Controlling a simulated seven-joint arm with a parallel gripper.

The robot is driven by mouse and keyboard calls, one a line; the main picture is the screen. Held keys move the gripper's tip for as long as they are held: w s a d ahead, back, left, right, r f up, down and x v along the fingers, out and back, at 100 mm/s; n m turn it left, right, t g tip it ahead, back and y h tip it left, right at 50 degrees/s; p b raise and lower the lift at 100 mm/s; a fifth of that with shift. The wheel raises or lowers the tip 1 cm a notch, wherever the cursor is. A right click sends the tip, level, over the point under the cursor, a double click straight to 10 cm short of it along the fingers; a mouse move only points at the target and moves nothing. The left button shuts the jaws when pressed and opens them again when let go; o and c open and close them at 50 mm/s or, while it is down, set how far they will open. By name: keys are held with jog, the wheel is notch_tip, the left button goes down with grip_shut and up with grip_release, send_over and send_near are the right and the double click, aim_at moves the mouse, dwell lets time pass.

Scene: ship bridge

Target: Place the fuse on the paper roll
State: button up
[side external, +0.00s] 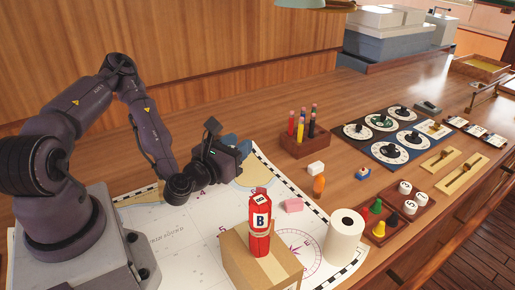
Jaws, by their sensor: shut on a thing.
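The paper roll (344,236) is a white cylinder standing upright on the chart, with a dark hole in its top. My gripper (240,163) is over the chart, to the left of and farther back than the roll, and well apart from it. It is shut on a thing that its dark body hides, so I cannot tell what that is. I cannot pick out the fuse with certainty anywhere in view.
A red canister marked B (260,225) stands on a cardboard box (252,268), left of the roll. A pink block (293,205), an orange item (319,185) and a white block (316,168) lie behind the roll. A tray of pegs (377,228) is at its right.

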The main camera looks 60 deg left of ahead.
jog(key=shift+s+d+r, duration=0.1)
jog(key=shift+s+r, duration=0.1)
jog(key=shift+s, duration=0.3)
jog(key=shift+d+r, duration=0.1)
jog(key=shift+d, duration=0.2)
jog(key=w+d+r+m+h, duration=0.3)
jog(key=w+d+h, duration=0.15)
jog(key=d, duration=0.35)
jog(key=w+d+r+m+h, duration=0.3)
jog(key=w+d+h, duration=0.15)
jog(key=d, duration=0.25)
jog(key=w+d+r+m+h, duration=0.35)
jog(key=d+h, duration=0.25)
jog(key=d, duration=0.2)
jog(key=m+g+h, duration=0.2)
send_over(358, 221)
notch_tip(358, 221, down, 7)
jog(key=shift+f, duration=2.2)
jog(key=shift+f, duration=0.15)
